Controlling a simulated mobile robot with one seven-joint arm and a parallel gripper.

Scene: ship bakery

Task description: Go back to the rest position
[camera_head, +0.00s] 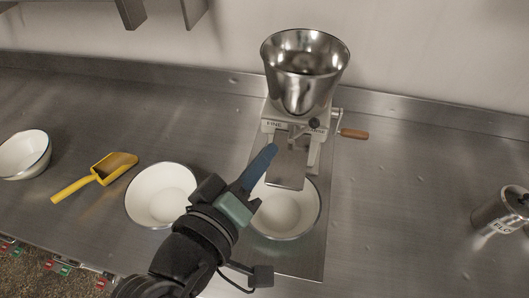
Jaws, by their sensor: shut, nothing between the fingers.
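My gripper (264,163) has blue fingertips held together, with nothing between them. It hangs over the counter in front of the grain mill, above the left side of the white bowl under the mill's chute. My black arm reaches in from the bottom of the picture and hides part of that bowl (306,222) and the counter behind it. The mill (305,80) has a shiny metal hopper and a crank with a wooden handle (354,133) on its right side. Whether the fingertips touch the mill cannot be told from this view.
A second white bowl (141,205) stands left of my gripper. A yellow scoop (72,188) lies farther left, near another white bowl (43,160). A metal canister (488,215) stands at the right edge. The steel counter (400,210) between mill and canister is clear.

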